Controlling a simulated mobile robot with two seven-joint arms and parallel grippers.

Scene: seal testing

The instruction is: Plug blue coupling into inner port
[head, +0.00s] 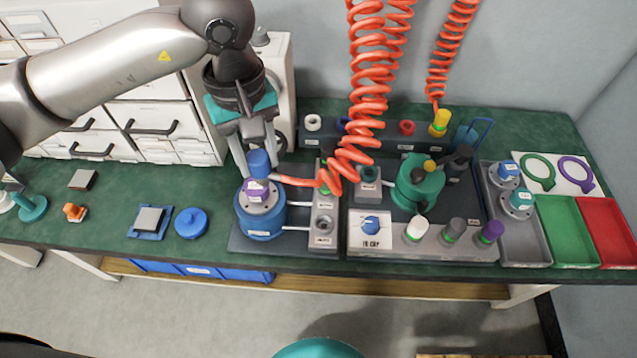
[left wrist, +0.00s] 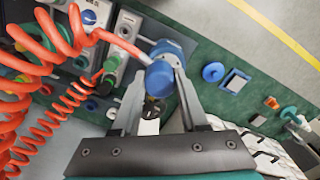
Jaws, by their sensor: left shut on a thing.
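My left gripper (head: 257,166) is shut on the blue coupling (head: 259,161) and holds it above the blue round vessel (head: 262,222). An orange coiled hose (head: 367,105) runs to the coupling. In the left wrist view, the coupling (left wrist: 159,78) sits between the fingertips (left wrist: 158,88), with the vessel (left wrist: 176,47) behind it. A grey port block (head: 324,209) stands just right of the vessel, joined to it by thin tubes. Its front port (head: 323,223) looks empty; a green fitting (head: 326,180) shows at its back, partly behind the hose. I cannot read which port is inner.
A grey panel with a blue dial (head: 371,223) and several capped fittings stands right of the port block. A dark rack (head: 318,140) is behind. A blue lid (head: 191,223) lies left of the vessel. Green (head: 572,232) and red trays (head: 612,232) are far right. Orange coils hang over the middle.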

